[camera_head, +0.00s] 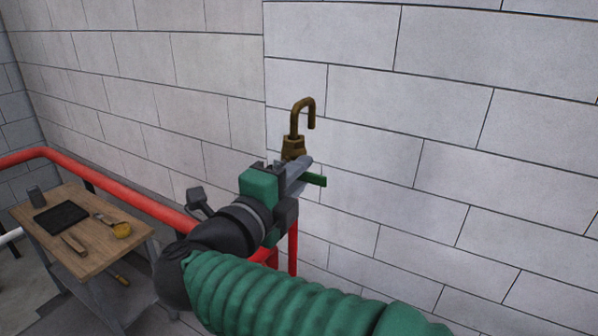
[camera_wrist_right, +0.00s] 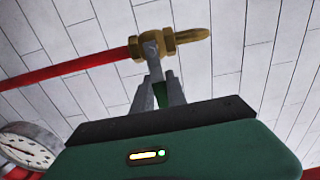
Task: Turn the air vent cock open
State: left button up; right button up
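The air vent cock (camera_head: 293,148) is a brass fitting with a hooked spout curving up and over to the right, in front of the block wall. In the right wrist view the cock (camera_wrist_right: 168,43) lies across the top. A green handle (camera_head: 317,181) sticks out to the right just below it. My right gripper (camera_head: 298,172) is at the cock, its grey fingers close together. In the right wrist view the green handle (camera_wrist_right: 161,95) shows in the narrow gap between the fingers, which look shut on it. My left gripper is out of view.
A red pipe (camera_head: 120,190) runs along the wall at left, and a red upright stands below the cock. A wooden table (camera_head: 95,268) with tools is at lower left. A pressure gauge (camera_wrist_right: 28,148) is at lower left in the wrist view.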

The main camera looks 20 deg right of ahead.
aim_at(312, 178)
jog(key=shift+d, duration=0.35)
grip_shut()
jog(key=shift+s+d, duration=0.2)
jog(key=shift+d, duration=1.3)
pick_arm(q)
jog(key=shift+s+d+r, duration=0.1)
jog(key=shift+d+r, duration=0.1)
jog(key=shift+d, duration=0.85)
pick_arm(e)
jog(key=shift+a, duration=0.15)
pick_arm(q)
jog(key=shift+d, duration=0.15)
pick_arm(e)
jog(key=shift+w+a, duration=0.1)
